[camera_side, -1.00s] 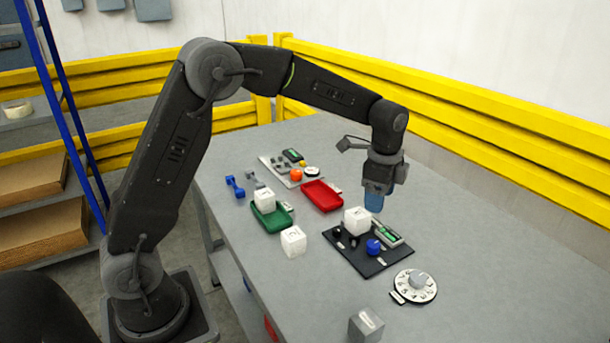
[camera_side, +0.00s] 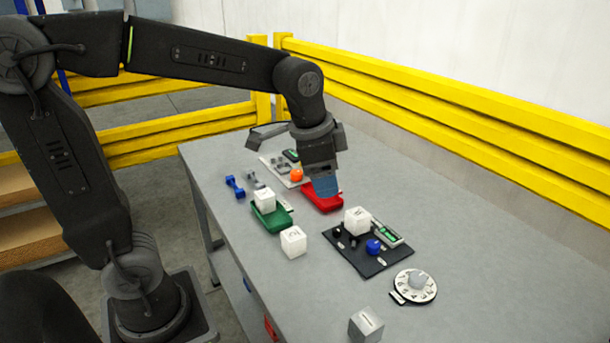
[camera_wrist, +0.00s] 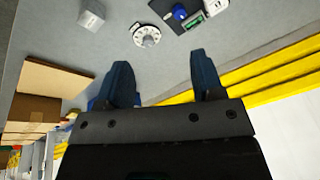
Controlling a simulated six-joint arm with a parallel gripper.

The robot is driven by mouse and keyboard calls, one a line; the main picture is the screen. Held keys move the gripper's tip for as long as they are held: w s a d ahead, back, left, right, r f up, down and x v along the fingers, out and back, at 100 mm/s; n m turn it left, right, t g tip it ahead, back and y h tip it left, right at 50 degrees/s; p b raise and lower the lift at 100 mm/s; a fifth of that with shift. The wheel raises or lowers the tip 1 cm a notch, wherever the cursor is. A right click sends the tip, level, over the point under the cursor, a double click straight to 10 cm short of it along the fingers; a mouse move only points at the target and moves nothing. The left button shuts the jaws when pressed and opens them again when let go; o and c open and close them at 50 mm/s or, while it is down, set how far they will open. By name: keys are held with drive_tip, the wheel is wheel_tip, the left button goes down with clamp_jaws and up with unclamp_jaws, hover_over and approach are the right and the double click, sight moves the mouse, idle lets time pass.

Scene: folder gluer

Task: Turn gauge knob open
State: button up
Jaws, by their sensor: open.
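A round white dial with dark markings and a grey knob (camera_side: 418,280) lies on the near right part of the table; I take it as the gauge knob. It also shows near the top of the wrist view (camera_wrist: 147,37). My gripper (camera_side: 326,188) points down in the side view, its blue fingertips overlapping the red tray, to the left of the dial and well apart from it. In the wrist view my gripper (camera_wrist: 165,78) has its two blue fingers spread with nothing between them. The knob's exact pointing is too small to tell.
A black board (camera_side: 362,264) with a blue knob, a white cube and a green display sits beside the dial. A grey cube (camera_side: 366,325) stands at the near edge. A red tray (camera_side: 322,203) and green tray (camera_side: 274,222) lie farther left. Yellow rails (camera_side: 460,105) run behind.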

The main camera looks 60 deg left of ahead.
drive_tip(key=shift+s+r+n+t, duration=0.15)
drive_tip(key=shift+s+n, duration=0.3)
drive_tip(key=shift+s, duration=0.5)
drive_tip(key=shift+s+r+n+t, duration=0.15)
drive_tip(key=shift+s+n, duration=0.3)
drive_tip(key=shift+s, duration=0.5)
drive_tip(key=s+f+n+t, duration=0.1)
drive_tip(key=s+n, duration=0.3)
drive_tip(key=s, duration=0.4)
drive_tip(key=shift+s+d+f+t, duration=0.15)
drive_tip(key=shift+s+f+t, duration=0.25)
